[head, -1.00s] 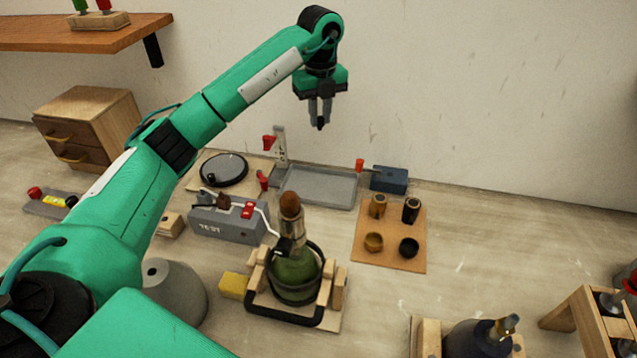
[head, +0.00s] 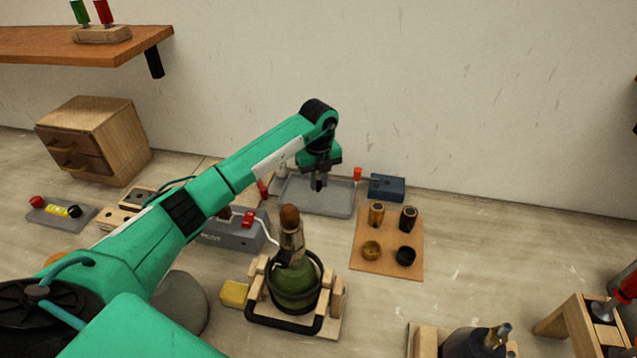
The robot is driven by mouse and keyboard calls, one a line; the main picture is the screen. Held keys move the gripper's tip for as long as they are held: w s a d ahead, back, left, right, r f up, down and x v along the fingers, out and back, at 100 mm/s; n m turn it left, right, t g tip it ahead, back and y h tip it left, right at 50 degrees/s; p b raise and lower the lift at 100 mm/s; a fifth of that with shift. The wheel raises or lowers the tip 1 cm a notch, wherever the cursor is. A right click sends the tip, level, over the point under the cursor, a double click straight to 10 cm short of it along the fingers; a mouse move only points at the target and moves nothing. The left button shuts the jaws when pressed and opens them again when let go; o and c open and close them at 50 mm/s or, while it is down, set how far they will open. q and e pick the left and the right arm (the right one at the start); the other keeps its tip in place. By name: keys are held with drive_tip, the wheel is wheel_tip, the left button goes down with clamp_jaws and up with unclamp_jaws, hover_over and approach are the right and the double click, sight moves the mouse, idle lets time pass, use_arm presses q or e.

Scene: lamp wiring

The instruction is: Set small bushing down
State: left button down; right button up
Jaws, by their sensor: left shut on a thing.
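My left gripper (head: 318,183) is shut and points down over the grey tray (head: 322,205) by the wall. What it holds is a small dark piece at the fingertips, mostly hidden by the fingers; I take it as the small bushing. It looks close above the tray floor, but I cannot tell whether it touches. My right gripper is not in view.
An orange board (head: 390,268) holds several brass and black cylindrical parts right of the tray. A blue box (head: 387,188) stands at the tray's right. A green bottle (head: 293,285) in a wooden cradle stands in front. The grey tester (head: 238,235) is partly behind my arm.

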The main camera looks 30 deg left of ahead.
use_arm(q)
wheel_tip(320, 180, down, 2)
drive_tip(key=shift+f, duration=0.2)
drive_tip(key=c, duration=1.3)
unclamp_jaws()
drive_tip(key=shift+c, duration=0.2)
drive_tip(key=shift+r, duration=0.1)
